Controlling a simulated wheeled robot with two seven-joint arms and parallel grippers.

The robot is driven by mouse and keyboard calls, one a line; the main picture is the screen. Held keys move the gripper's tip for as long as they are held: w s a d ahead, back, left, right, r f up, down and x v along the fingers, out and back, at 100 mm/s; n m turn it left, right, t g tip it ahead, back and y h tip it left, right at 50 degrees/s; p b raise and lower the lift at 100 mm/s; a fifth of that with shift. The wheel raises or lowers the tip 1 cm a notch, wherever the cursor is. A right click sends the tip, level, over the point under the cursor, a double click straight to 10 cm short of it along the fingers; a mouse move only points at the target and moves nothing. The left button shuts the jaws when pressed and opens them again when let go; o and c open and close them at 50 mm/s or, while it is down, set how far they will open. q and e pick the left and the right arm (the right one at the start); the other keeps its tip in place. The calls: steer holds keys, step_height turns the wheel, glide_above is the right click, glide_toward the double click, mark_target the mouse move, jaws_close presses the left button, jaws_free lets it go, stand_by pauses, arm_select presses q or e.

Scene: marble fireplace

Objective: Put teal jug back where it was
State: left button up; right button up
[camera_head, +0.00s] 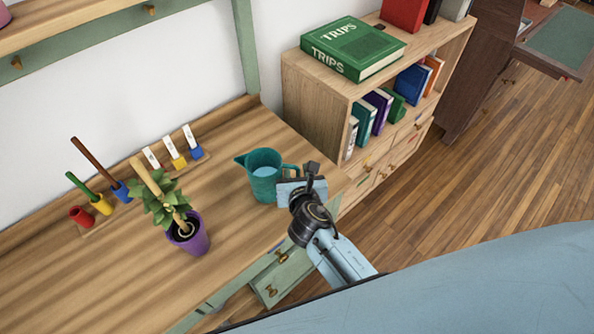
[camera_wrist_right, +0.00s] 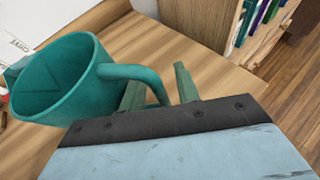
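The teal jug (camera_head: 251,188) stands upright on the wooden desk, near its right end, with its spout to the left and its handle to the right. In the right wrist view the jug (camera_wrist_right: 85,95) fills the left side, and its handle reaches toward my fingers. My right gripper (camera_head: 303,178) is at the handle side of the jug. In the wrist view its two green fingers (camera_wrist_right: 160,85) are apart, with part of the handle between them; a gap shows beside the handle. Contact is unclear. My left gripper is not in view.
A plant in a purple pot (camera_head: 190,240) stands left of the jug. A holder with red, yellow and blue cups (camera_head: 101,205) is at the back. A bookshelf (camera_head: 318,105) with a green TRIPS book (camera_head: 352,50) stands beyond the desk. The desk (camera_head: 110,280) is clear in front.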

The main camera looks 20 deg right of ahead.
steer(key=shift+r, duration=0.25)
steer(key=p+v, duration=0.2)
steer(key=v, duration=1)
